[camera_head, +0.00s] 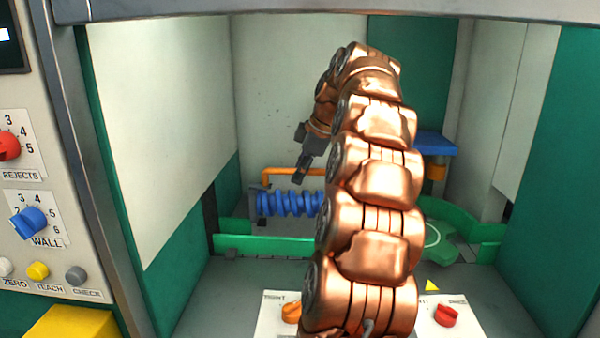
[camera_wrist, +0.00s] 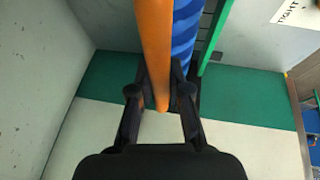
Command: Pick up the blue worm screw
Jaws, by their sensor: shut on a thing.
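The blue worm screw (camera_head: 290,203) lies level at the back of the bay in the head view, its right end hidden behind my arm. An orange bar (camera_head: 280,172) runs just above it. In the wrist view the blue screw (camera_wrist: 185,35) runs beside and partly behind the orange bar (camera_wrist: 156,45). My gripper (camera_head: 298,180) reaches down to the bar's height in the head view. In the wrist view my gripper (camera_wrist: 161,88) has its fingers on both sides of the orange bar near its end, shut on it. The blue screw appears outside the grip.
A low green rail (camera_head: 265,246) runs in front of the screw. A green round-ended part (camera_head: 435,238) and a blue block (camera_head: 436,143) are at right. Pale and green walls (camera_head: 160,110) close in both sides. A panel with knobs (camera_head: 28,222) stands at left.

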